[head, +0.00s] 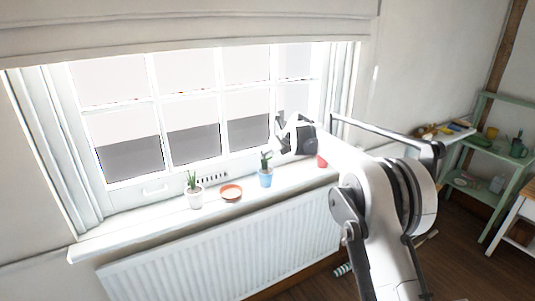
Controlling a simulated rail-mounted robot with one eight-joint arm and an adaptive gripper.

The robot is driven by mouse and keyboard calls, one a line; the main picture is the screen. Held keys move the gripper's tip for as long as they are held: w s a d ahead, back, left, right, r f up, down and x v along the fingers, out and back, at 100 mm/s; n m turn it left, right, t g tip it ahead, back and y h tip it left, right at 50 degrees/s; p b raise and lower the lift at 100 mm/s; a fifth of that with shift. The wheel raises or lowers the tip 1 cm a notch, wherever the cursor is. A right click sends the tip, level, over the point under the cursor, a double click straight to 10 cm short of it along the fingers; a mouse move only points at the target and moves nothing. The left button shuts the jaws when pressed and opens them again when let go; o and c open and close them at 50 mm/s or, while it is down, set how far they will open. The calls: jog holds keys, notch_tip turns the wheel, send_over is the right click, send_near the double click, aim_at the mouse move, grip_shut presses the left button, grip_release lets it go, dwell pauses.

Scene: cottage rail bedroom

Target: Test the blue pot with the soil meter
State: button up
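The blue pot (265,180) with a green plant (265,160) stands upright on the white windowsill (130,231), right of the middle of the row. My gripper (277,139) is in front of the window, above and slightly right of the blue pot's plant. Its fingers are small and blurred against the bright glass, so I cannot tell whether they are open or shut. I cannot make out the soil meter anywhere, in the gripper or elsewhere.
A red pot (322,161) is to the right, partly behind my arm. A radiator (230,245) is below. A green shelf (488,180) stands far right.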

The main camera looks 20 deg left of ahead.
aim_at(269, 159)
jog(key=shift+f+b, duration=0.9)
jog(key=shift+f, duration=0.75)
jog(key=o, duration=1.1)
jog(key=shift+d+r, duration=0.1)
jog(key=v, duration=1.1)
jog(key=shift+s+d+r, duration=0.2)
jog(key=shift+r, duration=0.05)
